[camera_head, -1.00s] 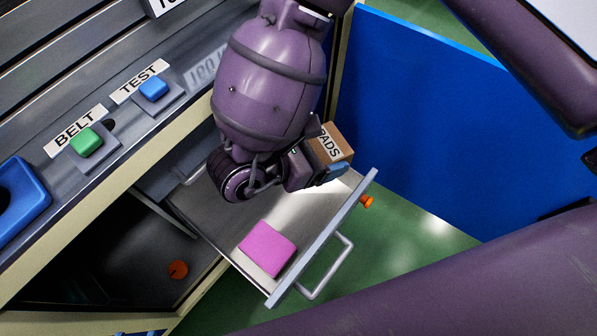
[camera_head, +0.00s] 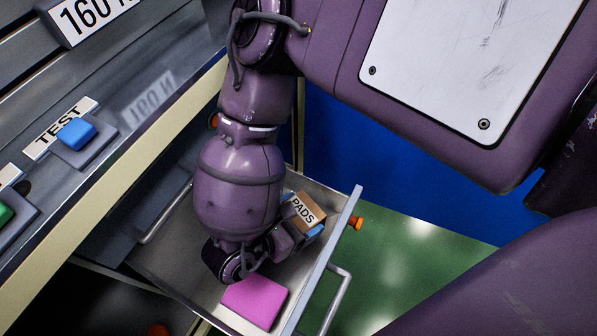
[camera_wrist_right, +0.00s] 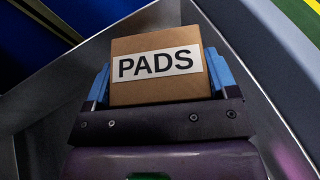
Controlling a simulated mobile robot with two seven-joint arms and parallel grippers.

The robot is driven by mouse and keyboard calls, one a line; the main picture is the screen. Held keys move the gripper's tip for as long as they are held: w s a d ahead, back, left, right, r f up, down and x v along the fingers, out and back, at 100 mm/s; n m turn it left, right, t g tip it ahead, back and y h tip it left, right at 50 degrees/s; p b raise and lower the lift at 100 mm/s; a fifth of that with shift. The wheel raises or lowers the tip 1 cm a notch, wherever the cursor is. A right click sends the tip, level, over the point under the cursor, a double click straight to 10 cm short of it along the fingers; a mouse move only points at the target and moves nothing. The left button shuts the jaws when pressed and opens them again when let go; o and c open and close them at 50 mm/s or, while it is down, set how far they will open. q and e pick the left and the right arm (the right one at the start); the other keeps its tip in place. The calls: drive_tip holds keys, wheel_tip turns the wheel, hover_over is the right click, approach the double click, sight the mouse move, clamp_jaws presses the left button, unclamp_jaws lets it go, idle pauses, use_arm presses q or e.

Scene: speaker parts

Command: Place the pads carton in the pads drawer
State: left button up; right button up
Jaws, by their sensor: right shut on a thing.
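The pads carton (camera_head: 304,210) is a small brown box with a white PADS label. In the right wrist view the carton (camera_wrist_right: 160,85) sits between the two blue fingers of my right gripper (camera_wrist_right: 160,92), which is shut on it. In the head view my right gripper (camera_head: 300,226) holds the carton inside the outline of the open metal drawer (camera_head: 180,262), near its far corner. I cannot tell whether the carton touches the drawer floor. Drawer walls rise on both sides in the wrist view. My left gripper is not in view.
A pink block (camera_head: 254,301) lies in the drawer near the front panel. A blue panel (camera_head: 370,160) stands beyond. A blue TEST button (camera_head: 76,134) is on the bench at left.

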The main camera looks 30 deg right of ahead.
wheel_tip(320, 180, down, 4)
drive_tip(key=shift+s+r+b, duration=0.1)
drive_tip(key=shift+b, duration=0.6)
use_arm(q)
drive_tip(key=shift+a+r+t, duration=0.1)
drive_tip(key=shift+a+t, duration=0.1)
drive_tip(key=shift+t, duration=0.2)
use_arm(e)
drive_tip(key=o, duration=0.9)
drive_tip(key=shift+c, duration=0.2)
